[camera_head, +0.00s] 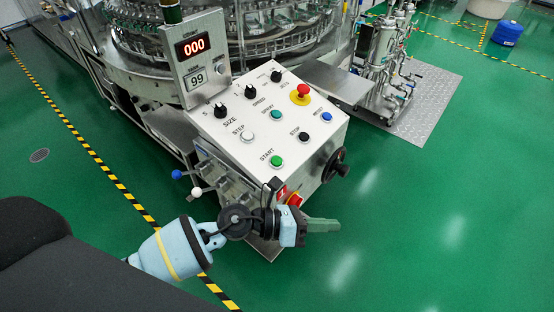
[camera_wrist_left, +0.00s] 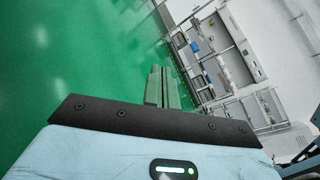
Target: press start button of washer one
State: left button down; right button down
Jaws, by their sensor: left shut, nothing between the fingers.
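The washer's control box (camera_head: 238,140) has a sloped white panel with labelled buttons and knobs. The green START button (camera_head: 276,161) is at the panel's lower part, nearest to my arm. My left gripper (camera_head: 338,225) is in front of and below the panel's front edge, apart from the button, with its fingers pointing right in the head view. Its green fingers are together and empty, and they also show in the left wrist view (camera_wrist_left: 162,88). The START button is not recognisable in the left wrist view. My right gripper is not in view.
Beside START are a white STEP button (camera_head: 247,137), a black STOP button (camera_head: 303,137), a blue button (camera_head: 326,118) and a red emergency knob (camera_head: 302,92). A black handwheel (camera_head: 336,165) sticks out at the box's right side. Green floor is free at right.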

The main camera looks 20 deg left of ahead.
aim_at(276, 163)
pick_arm(q)
jog(key=w+a+r+m+y, duration=0.3)
jog(key=w+a+m+y, duration=0.2)
jog(key=w+a, duration=0.3)
jog(key=w+a+r+m+y, duration=0.3)
jog(key=w+a+m+y, duration=0.3)
jog(key=w+a+m, duration=0.1)
jog(key=shift+w+a+m+t, duration=0.4)
jog(key=shift+w+m, duration=0.2)
jog(key=shift+w, duration=0.5)
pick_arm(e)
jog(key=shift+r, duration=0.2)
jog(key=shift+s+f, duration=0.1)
